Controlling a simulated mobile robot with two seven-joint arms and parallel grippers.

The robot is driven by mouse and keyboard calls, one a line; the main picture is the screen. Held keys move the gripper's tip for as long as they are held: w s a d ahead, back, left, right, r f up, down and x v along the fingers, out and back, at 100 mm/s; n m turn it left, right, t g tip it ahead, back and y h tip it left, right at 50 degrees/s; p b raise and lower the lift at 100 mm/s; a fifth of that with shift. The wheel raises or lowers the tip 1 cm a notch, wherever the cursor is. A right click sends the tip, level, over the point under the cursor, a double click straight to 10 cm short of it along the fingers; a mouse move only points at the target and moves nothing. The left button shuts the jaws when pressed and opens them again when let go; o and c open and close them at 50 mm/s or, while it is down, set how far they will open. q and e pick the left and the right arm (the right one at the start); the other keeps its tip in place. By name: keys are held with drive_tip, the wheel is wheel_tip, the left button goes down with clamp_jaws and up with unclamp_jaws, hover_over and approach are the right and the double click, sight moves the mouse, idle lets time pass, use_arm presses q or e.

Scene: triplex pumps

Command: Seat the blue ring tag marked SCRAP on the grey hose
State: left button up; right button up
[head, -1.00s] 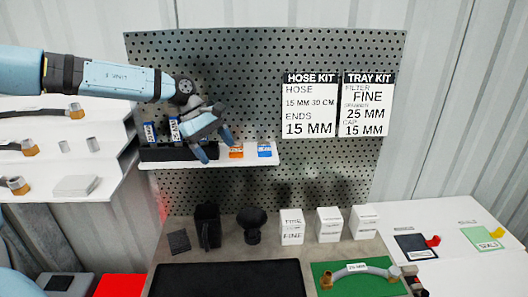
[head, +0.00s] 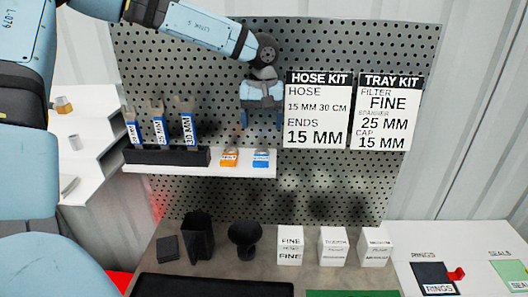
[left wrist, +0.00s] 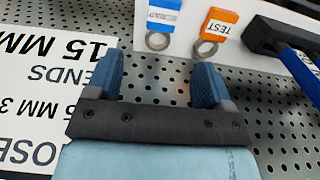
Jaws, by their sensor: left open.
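The blue ring tag (head: 261,159) sits at the right end of the white shelf, right of an orange tag. In the left wrist view the blue tag (left wrist: 163,15) reads SCRAP upside down, with a grey ring (left wrist: 158,41) at its end. My left gripper (head: 262,121) is open and empty, pointing down in front of the pegboard, above the blue tag in the picture. In the left wrist view its fingers (left wrist: 158,74) stand apart, with the tag beyond them and not between them. The grey hose is out of view now. My right gripper is not in view.
The orange TEST tag (head: 229,158) is beside the blue one. A black rack (head: 165,156) with several blue-handled spanners stands further left on the shelf (head: 200,170). White boxes (head: 332,246) and black parts stand on the bench. A green mat (head: 350,294) shows at the bottom edge.

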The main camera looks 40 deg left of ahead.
use_arm(q)
hover_over(261, 155)
drive_tip(key=f, duration=0.4)
drive_tip(key=shift+d+f, duration=0.1)
drive_tip(key=shift+d, duration=0.1)
drive_tip(key=shift+f+p, duration=0.4)
drive_tip(key=shift+p, duration=0.1)
drive_tip(key=f, duration=0.2)
drive_tip(key=f+p, duration=0.1)
drive_tip(key=f, duration=0.1)
drive_tip(key=shift+a+f, duration=0.2)
drive_tip(key=shift+f, duration=0.15)
drive_tip(key=c, duration=1)
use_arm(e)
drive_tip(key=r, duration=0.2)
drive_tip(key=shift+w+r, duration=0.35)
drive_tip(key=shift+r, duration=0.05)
